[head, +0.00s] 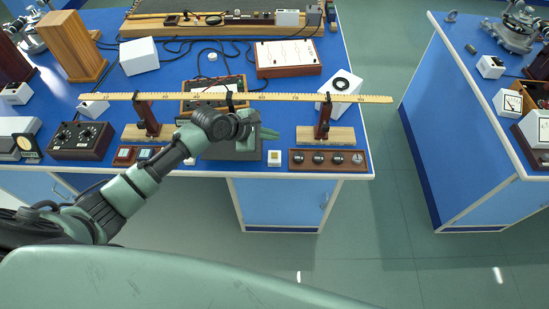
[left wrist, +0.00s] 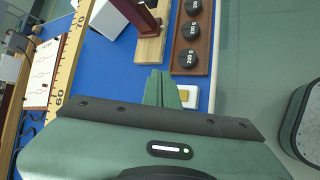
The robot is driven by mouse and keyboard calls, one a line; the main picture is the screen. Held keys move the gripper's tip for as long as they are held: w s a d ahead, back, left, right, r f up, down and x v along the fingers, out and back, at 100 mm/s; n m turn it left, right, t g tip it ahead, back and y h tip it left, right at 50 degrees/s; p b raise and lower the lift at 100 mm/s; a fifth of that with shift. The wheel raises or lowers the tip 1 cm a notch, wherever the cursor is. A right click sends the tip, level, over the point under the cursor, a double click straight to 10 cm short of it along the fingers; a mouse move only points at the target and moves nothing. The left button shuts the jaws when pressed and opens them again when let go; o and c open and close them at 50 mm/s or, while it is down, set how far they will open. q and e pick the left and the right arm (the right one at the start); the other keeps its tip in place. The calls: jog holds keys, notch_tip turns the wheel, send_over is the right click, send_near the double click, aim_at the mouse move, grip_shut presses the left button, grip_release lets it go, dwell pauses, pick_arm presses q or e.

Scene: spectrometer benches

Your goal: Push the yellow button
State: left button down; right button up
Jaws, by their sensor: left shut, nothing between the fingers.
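The yellow button (head: 274,158) is a small yellow square on a white base near the front edge of the blue bench. In the left wrist view the yellow button (left wrist: 185,95) sits just right of my fingers, which hide part of it. My left gripper (head: 268,133) is shut and empty, behind and slightly left of the button in the head view. Its closed green fingers also show in the left wrist view (left wrist: 160,80). I cannot tell the exact height of the fingertips above the bench. My right gripper is not in view.
A long ruler (head: 300,97) on two wooden stands crosses the bench behind the button. A wooden tray of black weights (head: 328,160) lies right of the button. A dark control box (head: 80,140) stands at the left. A second bench (head: 470,130) is across the aisle.

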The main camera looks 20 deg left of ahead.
pick_arm(q)
jog(key=b, duration=0.5)
send_over(272, 156)
notch_tip(272, 156, down, 4)
jog(key=shift+a+f, duration=0.1)
jog(key=shift+f, duration=1.15)
dwell(0.5)
jog(key=shift+f, duration=0.35)
